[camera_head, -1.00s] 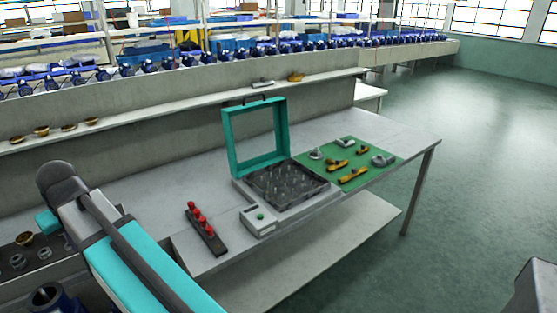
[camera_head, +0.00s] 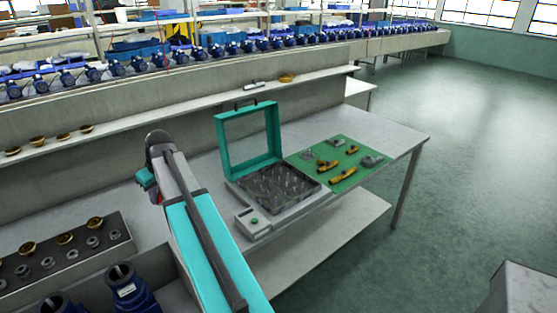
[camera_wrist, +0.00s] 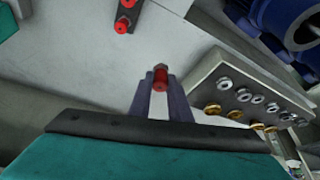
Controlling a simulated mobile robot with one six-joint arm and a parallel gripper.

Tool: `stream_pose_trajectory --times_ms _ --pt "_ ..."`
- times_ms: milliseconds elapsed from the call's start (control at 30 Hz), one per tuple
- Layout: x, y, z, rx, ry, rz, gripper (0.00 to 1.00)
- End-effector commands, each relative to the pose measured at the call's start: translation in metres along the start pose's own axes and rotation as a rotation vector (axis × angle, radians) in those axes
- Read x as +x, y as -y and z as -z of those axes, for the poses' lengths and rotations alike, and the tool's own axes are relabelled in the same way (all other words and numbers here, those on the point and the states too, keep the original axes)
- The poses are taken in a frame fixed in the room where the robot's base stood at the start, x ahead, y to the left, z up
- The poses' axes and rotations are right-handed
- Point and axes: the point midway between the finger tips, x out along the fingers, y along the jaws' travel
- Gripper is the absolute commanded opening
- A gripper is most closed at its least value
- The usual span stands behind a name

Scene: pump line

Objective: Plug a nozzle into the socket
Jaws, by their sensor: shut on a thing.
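In the wrist view my gripper (camera_wrist: 160,78) is shut on a red nozzle (camera_wrist: 160,84), which sits between the two fingertips. The holder (camera_wrist: 130,18) with other red nozzles shows at the top of the wrist view, apart from my gripper. In the head view my arm covers the holder's place, and the gripper is mostly hidden behind the arm. I cannot tell which opening is the socket. The teal-framed box (camera_head: 220,148) stands open on the table, with a dark bed of small pins and a control box (camera_head: 252,223) with a green button in front.
A dark tray (camera_head: 62,270) of metal and brass fittings lies at left; it also shows in the wrist view (camera_wrist: 205,90). Blue pump bodies (camera_head: 130,285) stand below it. A green mat (camera_head: 345,182) with grey and yellow parts lies right of the box. The table's right end is clear.

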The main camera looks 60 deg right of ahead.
Motion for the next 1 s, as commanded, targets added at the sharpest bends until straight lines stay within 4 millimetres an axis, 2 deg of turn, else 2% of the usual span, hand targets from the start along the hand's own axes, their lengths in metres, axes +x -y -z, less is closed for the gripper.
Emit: stream_pose_trajectory --times_ms 33,100,467,767,1000 --pt "-0.004 -0.019 0.000 0.006 0.001 -0.001 0.00" --pt "-0.005 -0.041 -0.005 0.007 0.002 -0.001 0.00" --pt "-0.016 -0.156 -0.040 0.016 0.000 -0.005 0.00" --pt "-0.029 -0.249 -0.085 0.025 0.001 -0.009 0.00" --pt "-0.043 -0.321 -0.133 0.036 0.001 -0.013 0.00"
